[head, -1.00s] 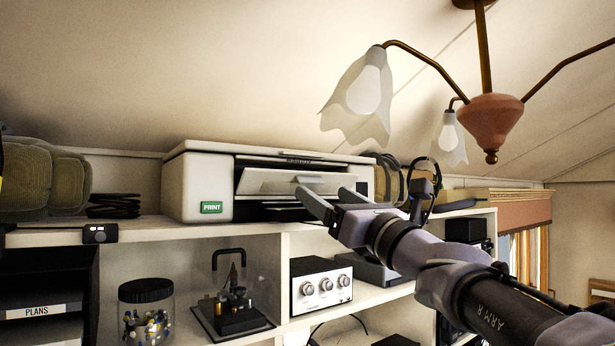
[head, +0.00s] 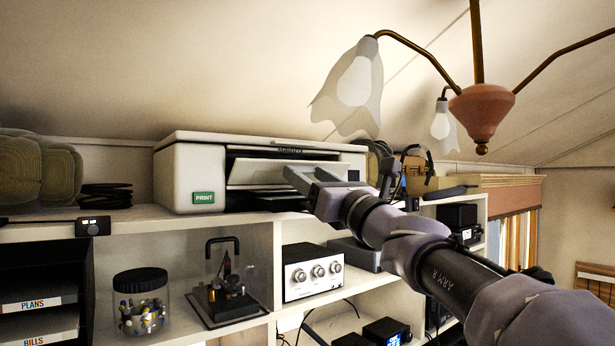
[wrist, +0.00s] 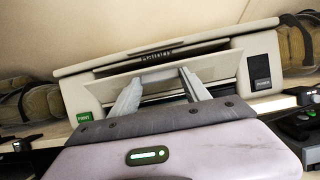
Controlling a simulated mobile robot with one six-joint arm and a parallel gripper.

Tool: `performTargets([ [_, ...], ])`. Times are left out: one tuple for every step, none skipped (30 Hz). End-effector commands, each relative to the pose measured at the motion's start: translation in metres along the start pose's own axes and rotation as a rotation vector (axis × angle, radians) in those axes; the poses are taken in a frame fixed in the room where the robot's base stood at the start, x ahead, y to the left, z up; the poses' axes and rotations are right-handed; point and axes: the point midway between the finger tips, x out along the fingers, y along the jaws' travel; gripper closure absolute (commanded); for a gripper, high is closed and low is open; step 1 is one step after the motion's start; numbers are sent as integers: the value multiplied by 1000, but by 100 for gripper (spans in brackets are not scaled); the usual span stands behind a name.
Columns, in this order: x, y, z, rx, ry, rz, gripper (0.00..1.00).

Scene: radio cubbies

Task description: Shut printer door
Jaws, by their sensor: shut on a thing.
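The white printer (head: 175,182) sits on top of the shelf unit, with a green PRINT label on its front left. Its door (head: 258,174) is a pale panel tilted open in the dark front opening. The door also shows in the wrist view (wrist: 215,72), across the opening. My gripper (head: 303,173) is at the right part of the door. In the wrist view my gripper (wrist: 160,77) has its two fingers apart, at the door's face, shut on the door.
A hanging lamp (head: 482,108) is above right of the arm. Headphones (head: 415,165) stand right of the printer and black coils (head: 104,195) left of it. Cubbies below hold a jar (head: 140,305) and a silver amplifier (head: 312,271).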

Motion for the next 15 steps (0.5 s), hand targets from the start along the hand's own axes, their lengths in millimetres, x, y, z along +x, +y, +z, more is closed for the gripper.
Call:
performTargets([
  [1, 0, 2, 0, 7, 0, 86],
  [2, 0, 4, 1, 12, 0, 86],
  [3, 0, 6, 1, 22, 0, 86],
  [4, 0, 7, 0, 32, 0, 86],
  [5, 0, 9, -1, 44, 0, 86],
  [6, 0, 12, 0, 62, 0, 86],
  [7, 0, 15, 0, 78, 0, 86],
  [8, 0, 17, 0, 96, 0, 86],
  [10, 0, 20, 0, 122, -1, 86],
  [12, 0, 22, -1, 145, -1, 86],
  [13, 0, 24, 0, 169, -1, 86],
  [15, -1, 26, -1, 201, -1, 86],
  [17, 0, 27, -1, 227, -1, 86],
  [18, 0, 29, -1, 252, 0, 86],
  [20, 0, 30, -2, 286, 0, 86],
])
